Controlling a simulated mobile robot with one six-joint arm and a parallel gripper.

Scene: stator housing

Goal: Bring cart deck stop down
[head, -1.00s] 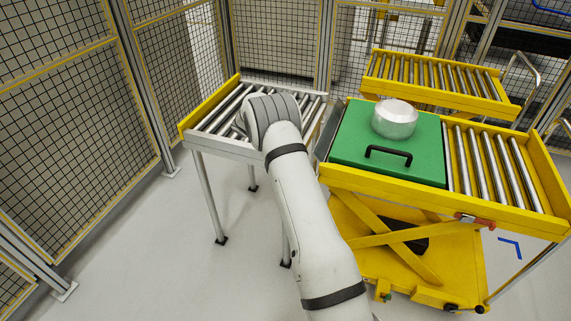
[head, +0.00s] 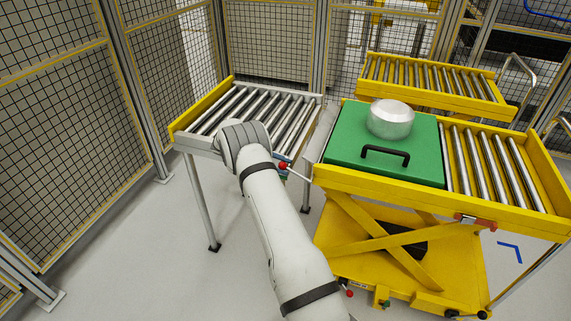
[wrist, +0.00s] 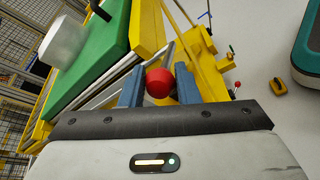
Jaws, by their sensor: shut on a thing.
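The yellow cart (head: 385,185) carries a green pallet (head: 340,160) with a silver stator housing (head: 390,119) on it. A thin lever rod (head: 300,175) with a red ball knob (head: 283,165) reaches left from the cart's left end, apparently the deck stop's handle. My gripper (head: 283,173) is shut on the red knob, partly hidden by my arm in the head view. In the wrist view, the red knob (wrist: 160,83) sits between the blue fingers of my gripper (wrist: 158,85). The stop itself cannot be clearly made out.
A roller conveyor table (head: 230,112) stands left of the cart, with a gap between them. Another yellow roller cart (head: 430,80) is behind. Mesh fencing (head: 60,130) closes the left and back. A second red knob (head: 350,293) sits low by the cart's base. Floor at lower left is clear.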

